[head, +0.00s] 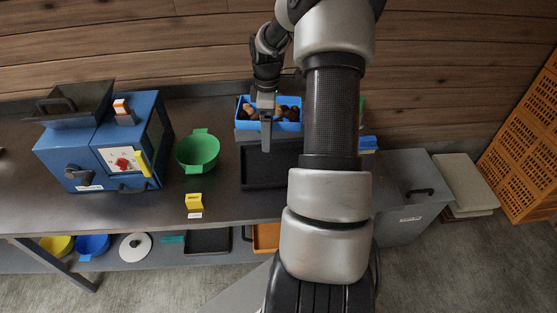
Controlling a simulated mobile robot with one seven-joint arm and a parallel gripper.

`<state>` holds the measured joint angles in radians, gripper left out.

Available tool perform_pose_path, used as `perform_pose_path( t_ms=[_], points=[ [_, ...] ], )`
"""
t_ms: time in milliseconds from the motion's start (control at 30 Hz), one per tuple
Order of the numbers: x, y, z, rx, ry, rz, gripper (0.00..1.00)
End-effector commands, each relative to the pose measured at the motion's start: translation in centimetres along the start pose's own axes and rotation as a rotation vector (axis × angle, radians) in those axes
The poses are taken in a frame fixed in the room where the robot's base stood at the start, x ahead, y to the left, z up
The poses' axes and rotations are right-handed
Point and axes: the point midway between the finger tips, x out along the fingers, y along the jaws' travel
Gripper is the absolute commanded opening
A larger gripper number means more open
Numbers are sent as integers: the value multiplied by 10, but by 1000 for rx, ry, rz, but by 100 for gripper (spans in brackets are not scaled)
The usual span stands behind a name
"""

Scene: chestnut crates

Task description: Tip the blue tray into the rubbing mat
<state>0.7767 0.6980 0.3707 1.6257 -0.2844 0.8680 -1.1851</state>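The blue tray (242,125) stands at the back of the dark bench, on or just above a grey support, with several brown chestnuts in it. My gripper (266,118) reaches down over the tray's front side; its fingers overlap the tray's near wall in the picture. I cannot tell whether they are closed on the wall. A flat black rimmed piece (262,168) lies just in front of the tray and may be the rubbing mat. My arm hides its right part and the tray's right end.
A blue machine (85,150) with a black hopper stands at left. A green bowl (198,152) and a yellow block (194,201) sit between it and the mat. A grey bin (405,190) and orange crates (525,150) stand at right.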

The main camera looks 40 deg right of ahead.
Motion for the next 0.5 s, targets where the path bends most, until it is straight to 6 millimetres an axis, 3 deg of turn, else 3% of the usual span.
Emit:
perform_pose_path(
  t_ms=[33,200,500],
  points=[
    [3,13,24,-50,4,2,31],
    [19,42,96,-265,9,8,31],
    [48,61,228,-604,10,22,31]
  ],
)
